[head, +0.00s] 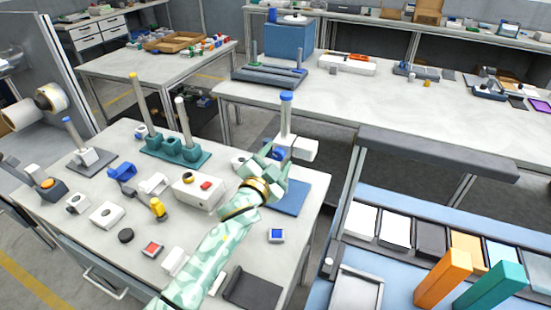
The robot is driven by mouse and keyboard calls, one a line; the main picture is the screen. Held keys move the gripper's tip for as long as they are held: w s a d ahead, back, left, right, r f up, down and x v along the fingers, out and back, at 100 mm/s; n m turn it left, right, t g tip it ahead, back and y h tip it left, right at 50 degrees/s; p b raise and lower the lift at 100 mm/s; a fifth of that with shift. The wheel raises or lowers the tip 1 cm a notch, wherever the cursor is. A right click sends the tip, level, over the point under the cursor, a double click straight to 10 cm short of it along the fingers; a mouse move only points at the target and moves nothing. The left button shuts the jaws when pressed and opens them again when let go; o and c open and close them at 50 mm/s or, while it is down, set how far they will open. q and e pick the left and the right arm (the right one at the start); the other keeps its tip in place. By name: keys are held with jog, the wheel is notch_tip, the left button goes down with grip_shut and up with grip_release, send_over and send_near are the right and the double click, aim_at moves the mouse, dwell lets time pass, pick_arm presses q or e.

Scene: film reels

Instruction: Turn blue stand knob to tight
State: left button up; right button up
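The blue stand has a flat blue base plate (292,199) near the right edge of the left-hand table. Its pale post (285,122) stands upright with a blue cap (286,96) on top, and a white block (303,148) sits at the post's right. A blue knob-like part (277,153) shows low beside the post, partly hidden by my gripper. My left gripper (268,164) is right at this part, in front of the post. I cannot tell whether its fingers touch or grip the part. My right gripper is not in view.
Small blocks and a dark tray (252,290) lie around my arm. An orange block (443,279) and a teal block (490,287) stand at the right.

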pick_arm(q)
jog(key=shift+s+a+r, duration=0.1)
jog(key=shift+s+a, duration=0.15)
jog(key=shift+s, duration=0.2)
jog(key=p+v, duration=0.4)
jog(key=v, duration=1.1)
jog(key=shift+s, duration=0.15)
